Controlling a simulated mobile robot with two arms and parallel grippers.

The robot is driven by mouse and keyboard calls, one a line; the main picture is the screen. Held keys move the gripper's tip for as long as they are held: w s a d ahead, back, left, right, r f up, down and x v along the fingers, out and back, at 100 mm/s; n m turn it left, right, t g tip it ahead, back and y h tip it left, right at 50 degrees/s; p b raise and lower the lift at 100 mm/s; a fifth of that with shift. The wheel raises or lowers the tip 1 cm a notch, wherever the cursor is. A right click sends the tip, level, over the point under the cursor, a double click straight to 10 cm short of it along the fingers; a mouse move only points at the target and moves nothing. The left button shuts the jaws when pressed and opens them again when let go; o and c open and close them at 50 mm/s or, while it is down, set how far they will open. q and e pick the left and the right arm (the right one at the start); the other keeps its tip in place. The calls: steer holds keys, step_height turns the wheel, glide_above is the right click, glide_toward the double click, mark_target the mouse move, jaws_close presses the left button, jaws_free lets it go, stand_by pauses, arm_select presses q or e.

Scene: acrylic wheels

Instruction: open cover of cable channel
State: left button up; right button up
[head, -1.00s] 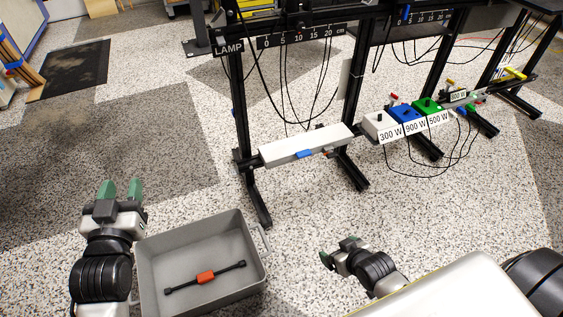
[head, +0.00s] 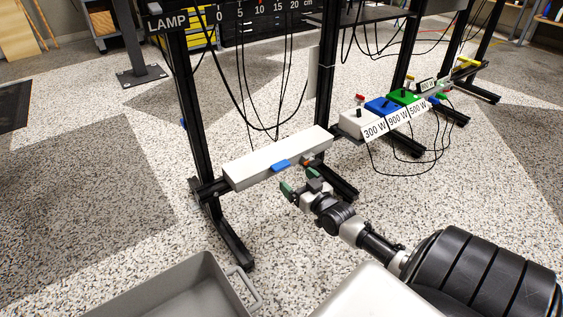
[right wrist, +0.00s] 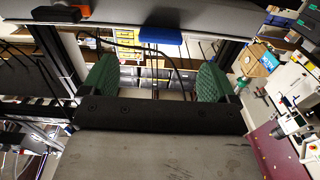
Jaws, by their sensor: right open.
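The white cable channel (head: 255,163) is a long box fixed low between the legs of the black stand. Its cover looks closed. A blue tab (head: 281,165) sticks out from its front edge, and the tab also shows at the top of the right wrist view (right wrist: 160,36). My right gripper (head: 299,178) is just in front of the channel, near the blue tab and below its right. Its green fingers (right wrist: 156,82) are apart with nothing between them, and the tab lies beyond the fingertips. My left gripper is out of view.
A small orange part (head: 306,160) sits on the channel's right front. White, blue and green boxes labelled 300 W (head: 360,122), 900 W (head: 382,105) and 500 W (head: 404,97) stand to the right. Black cables hang behind the channel. A grey bin (head: 190,285) is at the front.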

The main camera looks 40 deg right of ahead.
mark_target(283, 168)
steer(key=w+b, duration=0.1)
steer(key=w, duration=0.1)
steer(key=w+b, duration=0.1)
steer(key=w, duration=0.1)
steer(key=w+b, duration=0.1)
steer(key=w, duration=0.1)
steer(key=shift+w+d, duration=0.35)
steer(key=shift+w, duration=0.05)
